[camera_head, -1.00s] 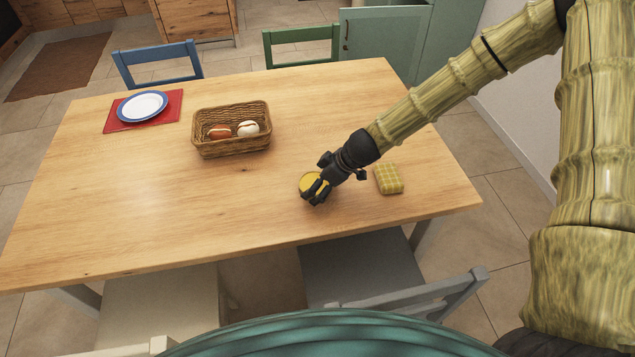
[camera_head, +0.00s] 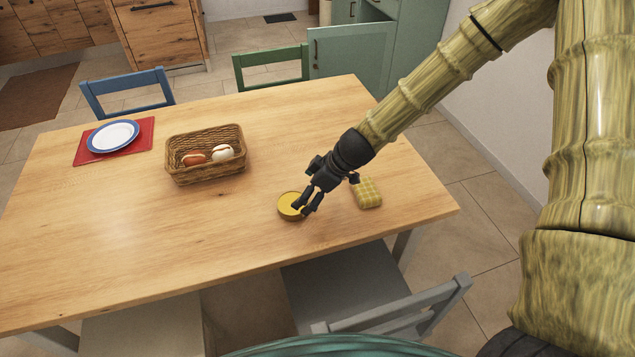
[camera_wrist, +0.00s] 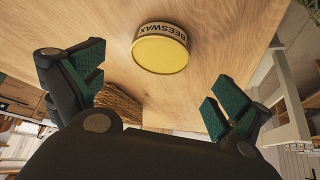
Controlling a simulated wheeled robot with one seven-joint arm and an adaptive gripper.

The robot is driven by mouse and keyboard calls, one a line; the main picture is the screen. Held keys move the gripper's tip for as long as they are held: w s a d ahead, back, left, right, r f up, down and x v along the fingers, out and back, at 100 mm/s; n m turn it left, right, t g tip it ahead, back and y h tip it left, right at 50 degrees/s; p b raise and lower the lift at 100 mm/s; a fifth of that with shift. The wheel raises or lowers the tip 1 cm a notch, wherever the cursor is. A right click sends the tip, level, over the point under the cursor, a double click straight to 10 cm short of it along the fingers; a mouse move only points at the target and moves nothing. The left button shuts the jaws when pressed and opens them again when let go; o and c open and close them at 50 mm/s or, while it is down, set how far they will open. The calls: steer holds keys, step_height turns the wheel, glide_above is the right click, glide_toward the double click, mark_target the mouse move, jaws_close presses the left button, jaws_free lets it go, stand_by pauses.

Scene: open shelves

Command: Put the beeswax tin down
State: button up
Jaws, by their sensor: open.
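The beeswax tin (camera_head: 288,206) is a round yellow tin on the wooden table, near its front edge. In the wrist view the tin (camera_wrist: 160,52) shows its yellow flat face and a side label reading BEESWAX. My gripper (camera_head: 306,208) is just to the right of the tin in the head view and partly overlaps its edge. In the wrist view my gripper (camera_wrist: 152,90) has its two green-padded fingers spread wide, with nothing between them. The tin is apart from both fingers there.
A yellow checked cloth or sponge (camera_head: 368,193) lies right of my gripper. A wicker basket (camera_head: 207,176) with a brown and a white item stands left of centre. A plate (camera_head: 113,136) rests on a red mat (camera_head: 144,142). The table's left front is clear.

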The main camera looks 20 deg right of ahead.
steer(key=shift+v, duration=2.55)
